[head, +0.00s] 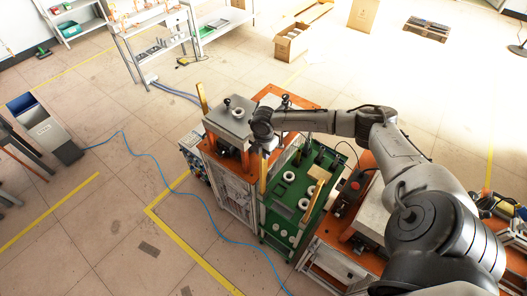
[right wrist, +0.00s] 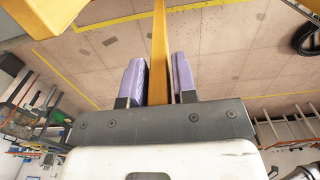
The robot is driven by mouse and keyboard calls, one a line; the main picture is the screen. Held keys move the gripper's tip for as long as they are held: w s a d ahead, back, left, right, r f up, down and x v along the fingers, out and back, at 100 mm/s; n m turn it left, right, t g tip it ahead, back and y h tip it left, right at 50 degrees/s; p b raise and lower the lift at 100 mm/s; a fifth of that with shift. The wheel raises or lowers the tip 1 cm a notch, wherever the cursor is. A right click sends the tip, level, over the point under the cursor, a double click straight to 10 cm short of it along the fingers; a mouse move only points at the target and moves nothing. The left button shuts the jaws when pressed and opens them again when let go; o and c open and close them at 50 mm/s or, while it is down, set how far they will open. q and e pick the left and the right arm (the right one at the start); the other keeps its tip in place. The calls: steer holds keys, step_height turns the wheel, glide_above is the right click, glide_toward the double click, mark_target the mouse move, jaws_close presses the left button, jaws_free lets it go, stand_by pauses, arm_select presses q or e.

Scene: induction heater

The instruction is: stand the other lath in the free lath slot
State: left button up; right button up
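My right gripper (head: 264,147) points down beside the green workbench, close to the orange-topped machine. A yellow lath (head: 264,174) hangs below it, roughly upright. In the right wrist view the gripper (right wrist: 159,80) has its two purple-padded fingers on either side of the lath (right wrist: 159,45), apparently closed on it; the lath runs away from the palm. A second yellow lath (head: 202,97) stands at the machine's back left corner. Another yellow bar (head: 314,199) stands tilted over the green bench. I cannot make out the free slot. My left gripper is not in view.
The green bench (head: 281,213) carries several white rings and a tan block (head: 319,173). The machine has a grey box-like top (head: 229,118). A blue cable (head: 163,180) crosses the floor at left. Open floor lies left of the machine.

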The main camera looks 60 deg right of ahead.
steer(key=o, duration=0.3)
steer(key=shift+o, duration=0.2)
step_height(320, 180, up, 12)
steer(key=shift+r+b, duration=0.2)
steer(key=shift+b, duration=1.05)
steer(key=shift+r, duration=0.75)
